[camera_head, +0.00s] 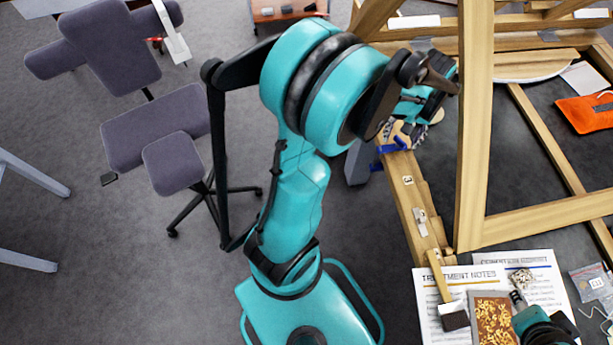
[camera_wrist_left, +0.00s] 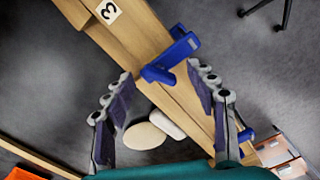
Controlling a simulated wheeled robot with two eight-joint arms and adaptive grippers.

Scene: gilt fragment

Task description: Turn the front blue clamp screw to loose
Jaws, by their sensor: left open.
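The front blue clamp (camera_head: 392,146) grips the wooden beam near a label marked 3. In the left wrist view the clamp (camera_wrist_left: 172,58), with its blue screw part, lies just beyond my fingertips, roughly between their lines. My left gripper (camera_head: 407,136) is open over the beam; its two fingers (camera_wrist_left: 160,76) stand wide apart with nothing held. I cannot tell whether a fingertip touches the clamp. A second blue part (camera_wrist_left: 246,135) shows behind the right finger, mostly hidden. My right gripper (camera_head: 517,298) is at the lower right, small and partly cut off; its opening is unclear.
The wooden frame (camera_head: 474,130) rises right of my left gripper. Pale rounded pieces (camera_wrist_left: 145,136) lie between the fingers in the wrist view. Treatment notes (camera_head: 430,295), a gilt fragment (camera_head: 493,320) and a brush (camera_head: 454,318) lie at lower right.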

